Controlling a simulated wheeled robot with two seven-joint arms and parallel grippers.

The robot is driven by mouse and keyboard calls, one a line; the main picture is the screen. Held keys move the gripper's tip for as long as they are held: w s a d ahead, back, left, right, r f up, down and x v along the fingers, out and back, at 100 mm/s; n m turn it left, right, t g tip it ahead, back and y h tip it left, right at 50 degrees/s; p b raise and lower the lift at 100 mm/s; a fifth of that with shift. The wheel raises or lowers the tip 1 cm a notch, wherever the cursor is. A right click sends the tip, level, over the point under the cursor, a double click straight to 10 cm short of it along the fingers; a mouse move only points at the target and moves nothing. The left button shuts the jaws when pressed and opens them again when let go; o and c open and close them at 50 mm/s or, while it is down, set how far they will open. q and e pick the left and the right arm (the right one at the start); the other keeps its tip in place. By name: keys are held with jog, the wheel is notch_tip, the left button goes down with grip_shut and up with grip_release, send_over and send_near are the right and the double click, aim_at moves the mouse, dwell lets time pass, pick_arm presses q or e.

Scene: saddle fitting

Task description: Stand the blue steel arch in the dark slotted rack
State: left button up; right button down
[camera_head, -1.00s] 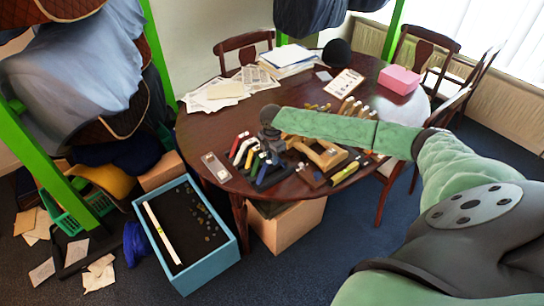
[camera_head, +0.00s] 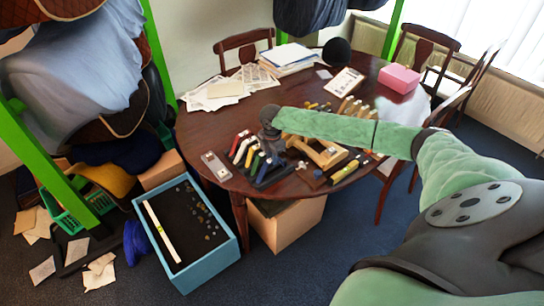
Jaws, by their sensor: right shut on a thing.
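The dark slotted rack (camera_head: 272,180) lies near the front edge of the round wooden table. A blue piece (camera_head: 263,167), which looks like the blue steel arch, stands at the rack, directly below my right gripper (camera_head: 269,148). My right gripper points down and is shut on it; the contact is small and partly hidden by the gripper. I cannot tell whether the arch is fully seated in a slot. White, red and yellow curved pieces (camera_head: 242,150) stand in a row just left of it. My left gripper is not in view.
A wooden stand (camera_head: 322,153) and several small tools (camera_head: 345,172) lie right of the rack. A grey metal plate (camera_head: 216,166) lies to its left. Papers (camera_head: 215,95) and a pink box (camera_head: 399,78) are farther back.

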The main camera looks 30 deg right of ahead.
jog(key=shift+p, duration=0.3)
dwell(0.5)
dwell(0.3)
jog(key=c, duration=0.8)
grip_release()
jog(key=shift+o, duration=0.2)
jog(key=shift+r, duration=0.15)
jog(key=shift+r+p, duration=2)
jog(key=shift+r, duration=0.4)
jog(key=shift+r, duration=0.1)
jog(key=shift+r+p, duration=0.65)
jog(key=shift+p, duration=0.15)
jog(key=shift+r, duration=0.7)
